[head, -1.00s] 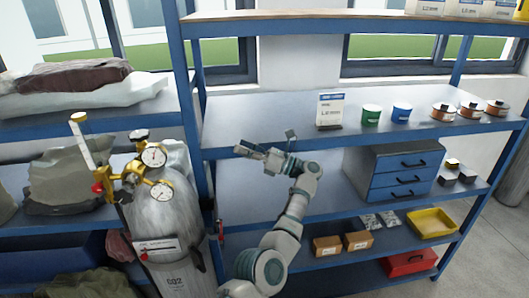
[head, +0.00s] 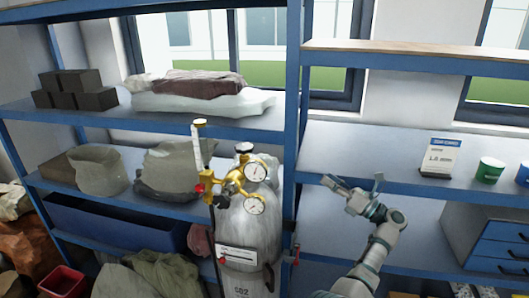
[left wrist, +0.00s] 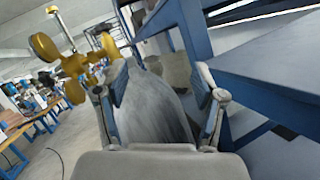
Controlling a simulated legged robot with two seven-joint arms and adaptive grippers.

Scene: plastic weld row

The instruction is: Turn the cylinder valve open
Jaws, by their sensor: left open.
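The grey gas cylinder (head: 250,232) stands upright in front of the shelving, marked CO2. A dark valve knob (head: 243,148) sits at its top, beside a brass regulator with two round gauges (head: 255,206) and an upright flow tube (head: 198,145). My left gripper (head: 328,183) is open and empty, to the right of the cylinder and apart from it. In the left wrist view, the cylinder's grey body (left wrist: 150,108) shows between the spread fingers, and the brass regulator (left wrist: 75,65) is at upper left. I cannot make out the valve knob there. My right gripper is not in view.
A blue shelf upright (head: 292,130) stands just behind and right of the cylinder, close to my left gripper. Sacks (head: 172,168) fill the left shelves. A white carton (head: 440,157) and a green tin (head: 489,170) stand on the right shelf. A red bin (head: 66,282) is at lower left.

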